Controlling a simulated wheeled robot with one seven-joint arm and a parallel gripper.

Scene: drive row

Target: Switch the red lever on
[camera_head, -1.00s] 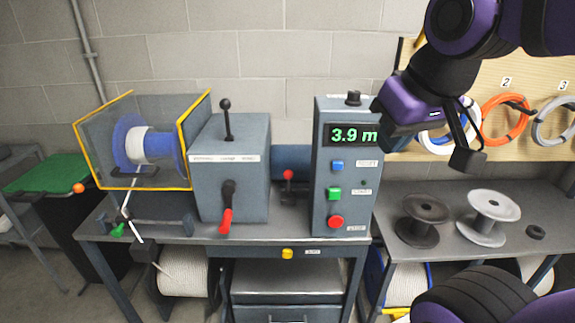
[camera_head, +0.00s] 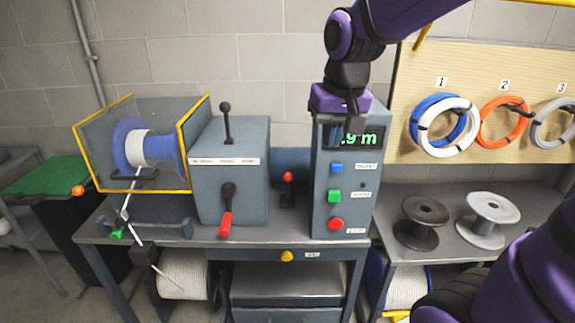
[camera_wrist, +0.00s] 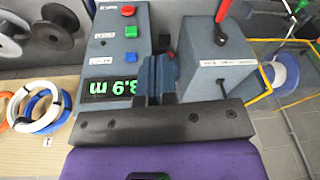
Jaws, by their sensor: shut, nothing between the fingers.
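The red lever (camera_head: 226,221) is on the front of the grey gearbox (camera_head: 235,185), with its red grip hanging down and slightly left from a dark pivot. Part of the red lever also shows at the top of the wrist view (camera_wrist: 222,12). My gripper (camera_head: 343,112) is shut and empty, up at the top of the grey control panel (camera_head: 348,205), to the right of and above the lever. In the wrist view the closed fingers (camera_wrist: 157,76) lie between the panel and the gearbox, well apart from the lever.
A short red-knobbed stick (camera_head: 287,177) stands between gearbox and panel. A black-knobbed lever (camera_head: 227,118) rises from the gearbox top. A yellow-edged guard (camera_head: 181,124) encloses the blue spool at left. The panel carries blue, green and red buttons. Space before the gearbox looks clear.

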